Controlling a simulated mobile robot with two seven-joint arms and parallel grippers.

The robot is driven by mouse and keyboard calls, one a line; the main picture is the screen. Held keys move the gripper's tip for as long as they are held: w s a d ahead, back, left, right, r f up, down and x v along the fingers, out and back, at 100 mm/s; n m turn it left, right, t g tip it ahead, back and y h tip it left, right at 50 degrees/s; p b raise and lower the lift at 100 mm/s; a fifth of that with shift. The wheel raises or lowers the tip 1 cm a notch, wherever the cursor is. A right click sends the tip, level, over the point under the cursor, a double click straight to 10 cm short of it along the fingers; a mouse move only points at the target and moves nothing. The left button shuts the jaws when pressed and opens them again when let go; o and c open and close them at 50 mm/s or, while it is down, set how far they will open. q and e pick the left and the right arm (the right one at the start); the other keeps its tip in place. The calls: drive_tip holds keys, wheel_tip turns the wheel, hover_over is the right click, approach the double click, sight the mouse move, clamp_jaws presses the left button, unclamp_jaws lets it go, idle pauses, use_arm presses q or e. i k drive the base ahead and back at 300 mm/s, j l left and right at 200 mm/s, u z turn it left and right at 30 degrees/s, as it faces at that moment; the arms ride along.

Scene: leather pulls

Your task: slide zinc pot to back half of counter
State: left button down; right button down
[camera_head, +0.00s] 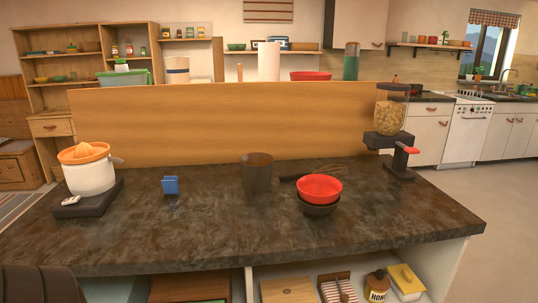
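A dark grey-brown, upright cylindrical pot (257,180), which looks like the zinc pot, stands near the middle of the dark stone counter (240,232). Its top rim overlaps the wooden back panel in the picture, and its base sits about midway between the counter's back and front edges. Neither of my grippers shows in the head view.
A blue block (170,186) and a juicer on a scale (88,173) stand left. A dispenser (391,115) stands back right. The front strip is clear.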

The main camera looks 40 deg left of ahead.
sight(257, 167)
drive_tip(key=i+l, duration=0.15)
drive_tip(key=l, duration=0.25)
drive_tip(key=i+l+u, duration=0.1)
drive_tip(key=l, duration=0.3)
drive_tip(key=l+u, duration=0.15)
drive_tip(key=u, duration=1.2)
